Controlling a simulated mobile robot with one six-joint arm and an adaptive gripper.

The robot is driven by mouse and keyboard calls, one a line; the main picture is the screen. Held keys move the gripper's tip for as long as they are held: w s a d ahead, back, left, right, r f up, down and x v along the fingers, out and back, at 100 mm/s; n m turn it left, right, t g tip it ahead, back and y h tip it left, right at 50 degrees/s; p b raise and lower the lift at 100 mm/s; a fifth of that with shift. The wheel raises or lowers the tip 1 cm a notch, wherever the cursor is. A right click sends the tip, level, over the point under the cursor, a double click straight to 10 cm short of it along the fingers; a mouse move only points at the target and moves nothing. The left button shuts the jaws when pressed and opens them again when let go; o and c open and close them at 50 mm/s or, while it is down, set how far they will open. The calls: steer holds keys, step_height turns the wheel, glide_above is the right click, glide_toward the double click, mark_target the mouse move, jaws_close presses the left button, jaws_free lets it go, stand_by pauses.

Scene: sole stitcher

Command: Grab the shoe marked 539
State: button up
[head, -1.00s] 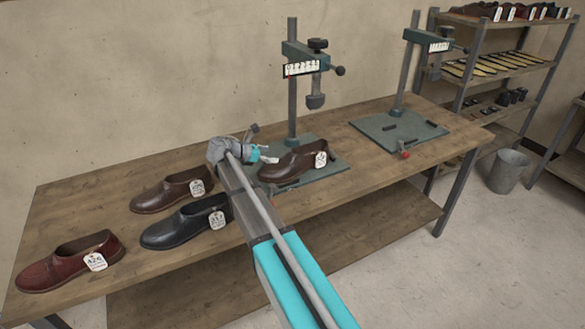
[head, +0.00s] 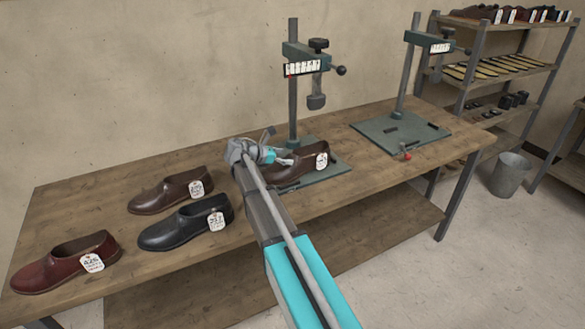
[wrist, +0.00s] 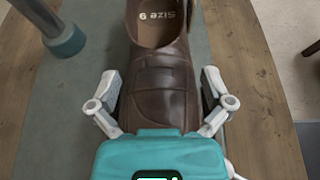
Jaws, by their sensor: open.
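A dark brown shoe (head: 303,164) with a white tag (head: 321,160) sits on the base plate of the nearer stitcher; I cannot read the tag's number. My gripper (head: 279,159) is at its toe end in the head view. In the wrist view my gripper (wrist: 161,88) is open, with one finger on each side of the brown shoe (wrist: 155,62). "Size 9" shows inside the shoe. Another brown shoe (head: 163,195), its tag unclear, lies on the bench to the left, behind a black shoe (head: 178,233) tagged 317. A red-brown shoe (head: 58,270) tagged 426 is at far left.
The nearer stitcher's post and head (head: 293,80) stand behind the brown shoe. A second stitcher with an empty base plate (head: 385,138) is farther right on the wooden bench (head: 130,175). Shelves (head: 510,70) and a grey bucket (head: 510,175) stand at right.

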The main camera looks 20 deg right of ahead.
mark_target(290, 156)
steer(key=shift+b+x, duration=0.55)
steer(key=shift+x, duration=1.35)
steer(key=c, duration=1)
